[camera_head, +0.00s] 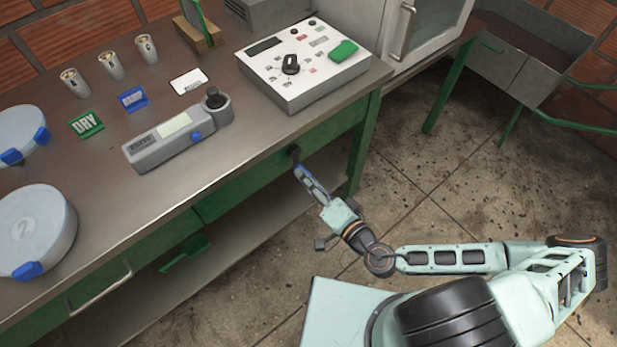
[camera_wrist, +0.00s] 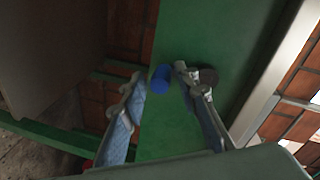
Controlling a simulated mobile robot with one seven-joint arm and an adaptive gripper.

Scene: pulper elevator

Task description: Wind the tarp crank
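The tarp crank shows in the wrist view as a blue cylindrical handle (camera_wrist: 160,80) in front of a green panel, with a dark round part (camera_wrist: 207,77) to its right. How these two parts join is hard to see behind my right finger. In the head view a small dark part (camera_head: 294,153) sticks out at the bench's front edge, just beyond my fingertips. My gripper (camera_head: 300,170) points at the green bench front. In the wrist view my gripper (camera_wrist: 160,76) is open, one finger on each side of the blue handle, with gaps visible.
The metal bench top (camera_head: 235,110) carries a grey handheld meter (camera_head: 175,135), a white control box (camera_head: 300,68), several metal cups and round lidded containers (camera_head: 35,228). A green bench leg (camera_head: 362,145) stands right of my gripper.

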